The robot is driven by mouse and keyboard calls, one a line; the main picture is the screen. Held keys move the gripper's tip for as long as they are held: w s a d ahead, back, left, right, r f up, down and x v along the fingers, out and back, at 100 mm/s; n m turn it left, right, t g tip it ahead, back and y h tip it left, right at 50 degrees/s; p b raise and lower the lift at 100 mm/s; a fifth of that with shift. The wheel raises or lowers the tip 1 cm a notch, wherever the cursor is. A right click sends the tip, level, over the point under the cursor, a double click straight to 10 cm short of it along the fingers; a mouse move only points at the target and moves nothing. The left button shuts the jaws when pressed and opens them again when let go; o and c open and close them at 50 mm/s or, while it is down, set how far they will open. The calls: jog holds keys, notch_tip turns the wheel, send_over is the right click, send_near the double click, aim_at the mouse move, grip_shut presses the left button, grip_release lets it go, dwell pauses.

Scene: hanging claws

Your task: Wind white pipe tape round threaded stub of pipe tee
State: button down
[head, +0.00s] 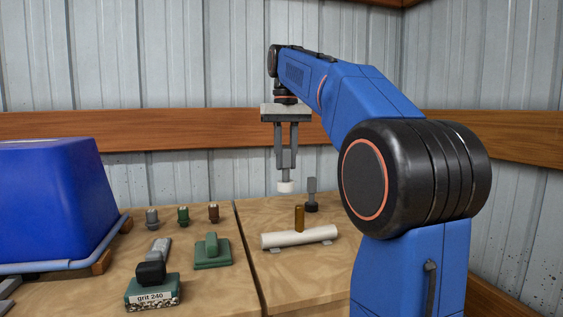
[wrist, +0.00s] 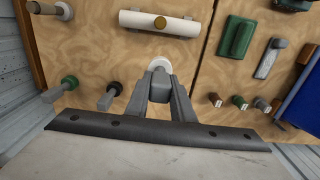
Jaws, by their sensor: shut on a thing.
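The pipe tee is a white pipe (head: 285,240) lying on supports on the right-hand board, with a brass-brown stub (head: 299,217) standing upright from it. Both also show at the top of the wrist view, pipe (wrist: 185,27) and stub (wrist: 160,22). My gripper (head: 286,152) is shut on a grey holder (head: 286,168) with a white tape roll (head: 286,187) at its lower end. The roll hangs above the bench, higher than the stub and a little left of it, apart from it. In the wrist view the fingers partly hide the roll (wrist: 160,62). No tape shows on the stub.
A dark upright tool (head: 311,197) stands behind the tee. A green-handled block (head: 212,252), a "grit 240" block (head: 152,290), several small fittings (head: 183,216) and a blue bin (head: 50,205) are to the left. A wall with a wooden rail (head: 180,130) is behind.

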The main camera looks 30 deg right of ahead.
aim_at(287, 182)
jog(key=shift+f, duration=0.1)
jog(key=shift+f, duration=3.45)
jog(key=shift+s, duration=0.15)
jog(key=shift+s+a, duration=0.15)
jog(key=shift+s, duration=0.7)
jog(key=shift+s+a, duration=0.1)
jog(key=shift+s, duration=0.7)
jog(key=shift+s+a, duration=0.1)
jog(key=shift+s, duration=0.4)
jog(key=shift+w, duration=0.2)
jog(key=shift+w+d, duration=0.15)
jog(key=shift+w, duration=0.7)
jog(key=shift+w+d, duration=0.1)
jog(key=shift+w, duration=0.7)
